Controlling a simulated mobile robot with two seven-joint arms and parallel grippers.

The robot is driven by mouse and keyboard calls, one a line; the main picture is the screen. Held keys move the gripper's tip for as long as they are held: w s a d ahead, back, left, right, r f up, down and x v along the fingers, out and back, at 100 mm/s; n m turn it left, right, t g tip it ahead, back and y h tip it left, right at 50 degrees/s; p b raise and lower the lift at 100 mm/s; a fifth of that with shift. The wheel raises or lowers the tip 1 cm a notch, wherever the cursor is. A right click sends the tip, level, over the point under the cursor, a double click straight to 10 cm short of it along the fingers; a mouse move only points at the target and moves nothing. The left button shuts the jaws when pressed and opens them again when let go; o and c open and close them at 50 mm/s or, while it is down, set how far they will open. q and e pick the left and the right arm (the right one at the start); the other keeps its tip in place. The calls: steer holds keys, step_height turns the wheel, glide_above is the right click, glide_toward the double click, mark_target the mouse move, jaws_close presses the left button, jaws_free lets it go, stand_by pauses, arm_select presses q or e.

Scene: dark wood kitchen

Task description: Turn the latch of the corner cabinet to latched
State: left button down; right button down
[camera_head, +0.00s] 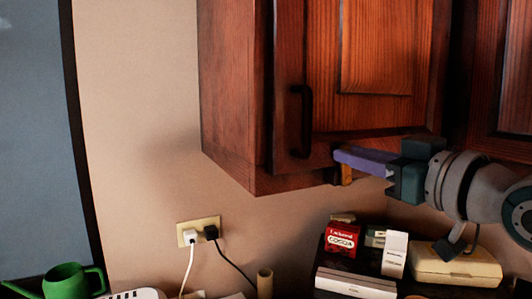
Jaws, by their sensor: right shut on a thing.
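The wall-mounted corner cabinet (232,90) is dark reddish wood. Its door (322,60) has a raised panel and a black handle (302,121) near its left edge. A small orange-brown latch piece (346,176) hangs at the cabinet's lower edge, right of the handle, and points roughly downward. My right gripper (341,157) reaches in from the right, with purple fingers lying across the latch. It is shut on the latch, and the fingers hide the upper part of it. My left gripper is out of view.
Below are a red cocoa box (341,239), a white carton (395,254) and a cream container (454,266). An outlet (198,231) with two plugs is on the wall. A green watering can (72,281) stands at lower left. The air left of the cabinet is clear.

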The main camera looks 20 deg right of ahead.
steer(key=shift+d+r+m+p, duration=0.1)
steer(key=shift+d+m+p, duration=0.2)
steer(key=shift+m+p, duration=0.35)
steer(key=c, duration=0.8)
jaws_free()
steer(key=s+b, duration=0.1)
steer(key=s, duration=0.2)
steer(key=s+b, duration=0.2)
steer(key=s, duration=0.1)
steer(key=s+b, duration=0.2)
steer(key=s, duration=0.2)
steer(key=shift+d, duration=0.4)
